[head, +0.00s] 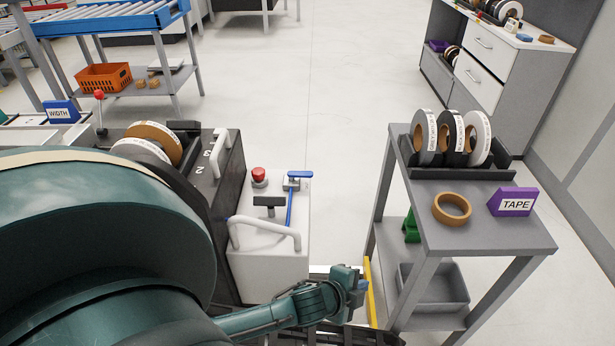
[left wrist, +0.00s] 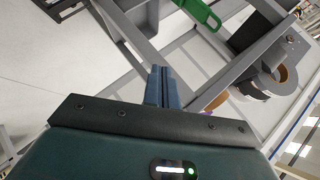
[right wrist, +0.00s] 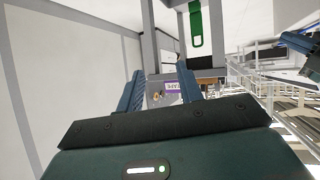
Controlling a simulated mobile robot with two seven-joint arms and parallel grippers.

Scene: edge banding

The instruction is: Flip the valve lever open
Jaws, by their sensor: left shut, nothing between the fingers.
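The valve lever (head: 300,174) is a short blue handle on top of the white machine housing, at the upper end of a thin blue line (head: 290,207). It lies roughly crosswise in the head view, and neither wrist view shows it clearly. My left gripper (head: 357,285) is below and to the right of the lever, beyond the housing's near edge and apart from it. Its two blue fingers (left wrist: 160,87) are together and empty in the left wrist view. My right gripper (right wrist: 162,90) has its fingers spread with nothing between them; I cannot make it out in the head view.
A red button (head: 259,174) and a white bar handle (head: 264,228) stand on the housing near the lever. A grey cart (head: 470,234) with tape rolls and a purple TAPE block (head: 513,202) is to the right. Open floor lies between machine and cart. My left arm hides the lower left.

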